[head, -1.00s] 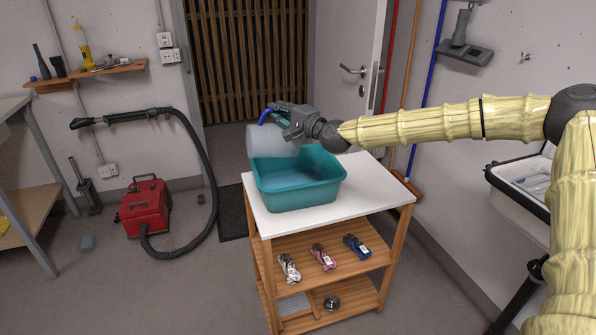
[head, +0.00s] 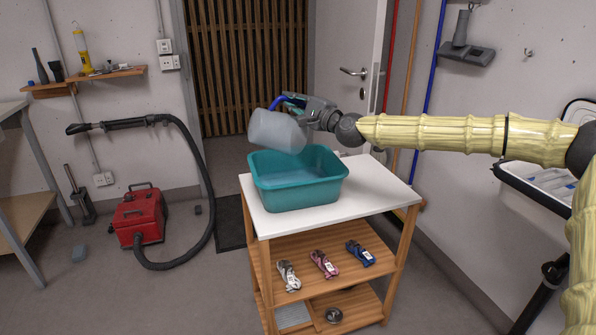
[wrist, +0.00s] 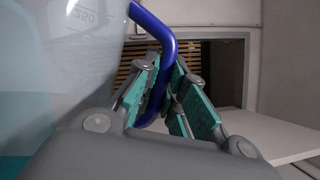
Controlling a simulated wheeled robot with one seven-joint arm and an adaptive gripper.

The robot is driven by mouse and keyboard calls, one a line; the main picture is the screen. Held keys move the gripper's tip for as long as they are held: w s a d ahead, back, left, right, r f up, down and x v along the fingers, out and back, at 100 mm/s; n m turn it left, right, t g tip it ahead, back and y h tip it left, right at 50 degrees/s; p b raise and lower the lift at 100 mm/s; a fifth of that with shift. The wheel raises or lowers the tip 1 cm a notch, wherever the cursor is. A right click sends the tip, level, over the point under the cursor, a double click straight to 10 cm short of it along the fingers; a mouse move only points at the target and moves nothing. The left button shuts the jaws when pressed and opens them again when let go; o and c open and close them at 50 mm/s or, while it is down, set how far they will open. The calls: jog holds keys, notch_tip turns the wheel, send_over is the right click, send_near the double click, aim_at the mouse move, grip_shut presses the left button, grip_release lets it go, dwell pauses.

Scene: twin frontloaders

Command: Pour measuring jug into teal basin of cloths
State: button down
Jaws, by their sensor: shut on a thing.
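The measuring jug (head: 276,131) is a cloudy clear vessel with a blue handle. It is tilted in the air above the teal basin (head: 298,192), with its body over the back left part of the basin. My gripper (head: 290,101) is shut on the jug's blue handle. In the wrist view my gripper's teal-padded fingers (wrist: 172,100) close around the blue handle, and the jug (wrist: 60,60) fills the left side with a "250" mark. The basin stands on the white top of a wooden cart. I cannot make out cloths in the basin or any liquid flowing.
The cart's white top (head: 385,190) has free room right of the basin. Its shelf (head: 330,285) holds grey, pink and blue bundles. A red vacuum (head: 138,216) with a black hose stands at left. A door (head: 345,60) is behind.

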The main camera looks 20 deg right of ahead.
jog(key=d+m+b, duration=0.1)
jog(key=b, duration=0.2)
jog(key=d+m+b, duration=0.1)
jog(key=d+b, duration=0.1)
jog(key=b, duration=0.1)
jog(key=d+m+t+b, duration=0.1)
jog(key=b, duration=0.2)
jog(key=shift+w+d+f, duration=0.2)
jog(key=shift+w+f, duration=0.05)
jog(key=shift+f, duration=0.05)
